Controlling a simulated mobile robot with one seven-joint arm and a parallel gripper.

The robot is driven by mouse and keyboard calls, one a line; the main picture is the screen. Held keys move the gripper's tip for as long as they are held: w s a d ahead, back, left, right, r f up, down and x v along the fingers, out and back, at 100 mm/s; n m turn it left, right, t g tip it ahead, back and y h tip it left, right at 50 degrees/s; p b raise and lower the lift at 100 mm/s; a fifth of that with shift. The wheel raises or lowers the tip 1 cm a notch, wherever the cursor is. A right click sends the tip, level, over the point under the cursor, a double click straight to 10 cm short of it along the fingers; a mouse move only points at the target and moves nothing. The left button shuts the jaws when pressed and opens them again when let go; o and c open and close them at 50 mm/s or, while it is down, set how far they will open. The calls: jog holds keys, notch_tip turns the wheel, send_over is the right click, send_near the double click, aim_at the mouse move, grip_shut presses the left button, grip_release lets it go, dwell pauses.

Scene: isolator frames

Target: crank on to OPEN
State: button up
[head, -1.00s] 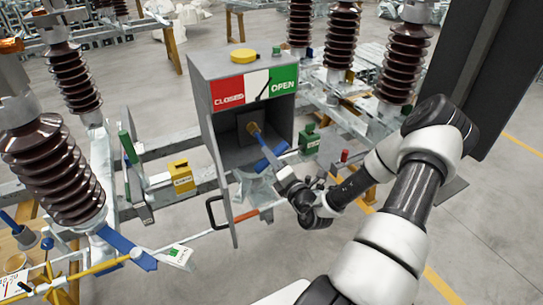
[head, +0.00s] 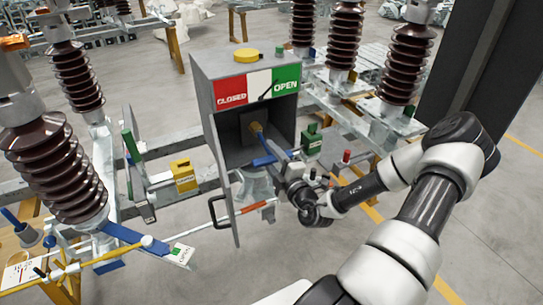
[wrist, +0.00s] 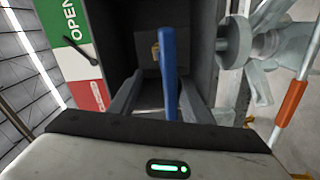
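A grey drive box (head: 203,105) carries a sign with a red CLOSED, a white and a green OPEN field (head: 285,81). A thin black pointer (head: 265,90) slants at the white–green border, also seen in the wrist view (wrist: 81,46). The crank's blue bar (head: 268,140) runs out of the open box from a brass-coloured hub (head: 256,127). My gripper (head: 287,168) is at the bar's outer end. In the wrist view the blue bar (wrist: 168,70) stands between my two fingers, with a gap at the left and a narrower one at the right. Contact is unclear.
A red-and-white rod (head: 256,207) lies below the box. Brown ribbed insulators (head: 78,80) stand around. A yellow box (head: 182,176) and green block (head: 312,143) flank the drive box.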

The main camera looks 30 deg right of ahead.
jog(key=shift+d, duration=0.25)
jog(key=o, duration=0.6)
jog(key=shift+s, duration=0.1)
jog(key=s+b, duration=0.1)
jog(key=s, duration=1.6)
jog(key=shift+s+r+b, duration=0.1)
jog(key=shift+s+b, duration=0.05)
jog(key=shift+b, duration=0.15)
